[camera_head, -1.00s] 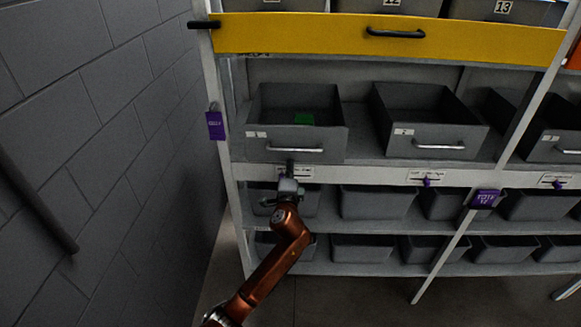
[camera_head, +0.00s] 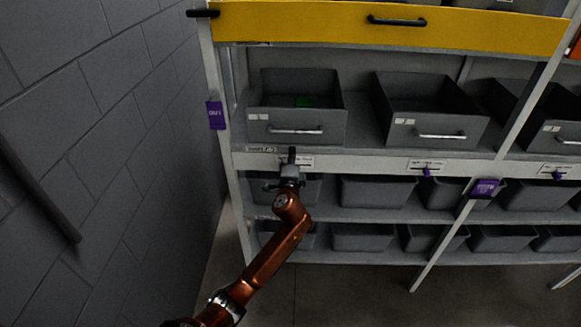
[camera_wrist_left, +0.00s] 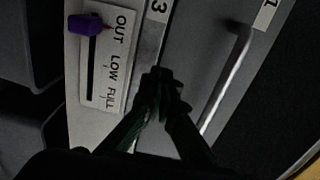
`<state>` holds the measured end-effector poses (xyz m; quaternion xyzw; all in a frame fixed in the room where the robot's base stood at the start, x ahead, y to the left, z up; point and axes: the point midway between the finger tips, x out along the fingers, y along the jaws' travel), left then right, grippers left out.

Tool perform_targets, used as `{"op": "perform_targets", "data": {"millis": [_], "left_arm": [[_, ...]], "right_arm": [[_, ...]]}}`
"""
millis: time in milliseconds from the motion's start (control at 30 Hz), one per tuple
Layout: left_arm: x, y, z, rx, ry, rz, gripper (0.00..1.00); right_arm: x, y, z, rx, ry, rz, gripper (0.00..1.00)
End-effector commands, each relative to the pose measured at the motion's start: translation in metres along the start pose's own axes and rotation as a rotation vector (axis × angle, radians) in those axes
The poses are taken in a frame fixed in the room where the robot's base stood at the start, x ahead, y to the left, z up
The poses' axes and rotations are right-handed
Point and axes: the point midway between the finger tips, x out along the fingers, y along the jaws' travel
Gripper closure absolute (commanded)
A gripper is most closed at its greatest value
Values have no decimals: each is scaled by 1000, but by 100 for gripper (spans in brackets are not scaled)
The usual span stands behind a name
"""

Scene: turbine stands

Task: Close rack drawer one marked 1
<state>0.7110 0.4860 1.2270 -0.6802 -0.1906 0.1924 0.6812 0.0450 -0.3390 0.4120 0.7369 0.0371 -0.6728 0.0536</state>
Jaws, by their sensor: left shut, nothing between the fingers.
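Rack drawer one (camera_head: 265,122) is a grey open-top bin at the left of the upper open shelf, with a silver handle (camera_head: 295,130). It sits on the shelf, with the shelf edge showing below its front. My left gripper (camera_head: 291,152) is shut and empty, in front of the shelf edge just below the drawer's handle. Its fingertips (camera_wrist_left: 164,85) show near the drawer's lower edge; contact cannot be told.
Drawer two (camera_head: 395,105) stands to the right, sticking out further. A slider label (camera_wrist_left: 108,60) with a purple knob (camera_wrist_left: 90,25) lies close to my fingers. A yellow drawer front (camera_head: 300,22) is above. Grey bins (camera_head: 375,190) fill the lower shelves. A wall (camera_head: 100,130) is at left.

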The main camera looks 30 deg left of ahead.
Motion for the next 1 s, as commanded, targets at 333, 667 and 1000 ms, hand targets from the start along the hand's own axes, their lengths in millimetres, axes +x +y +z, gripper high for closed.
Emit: {"op": "perform_targets", "data": {"millis": [333, 667, 1000], "left_arm": [[-69, 1, -10, -4, 10, 0, 100], [-117, 0, -13, -3, 13, 0, 100], [-120, 9, -13, -2, 15, 14, 100]], "right_arm": [[-7, 2, 5, 0, -6, 2, 32], [-2, 3, -5, -2, 5, 3, 32], [-2, 2, 1, -1, -1, 2, 32]]}}
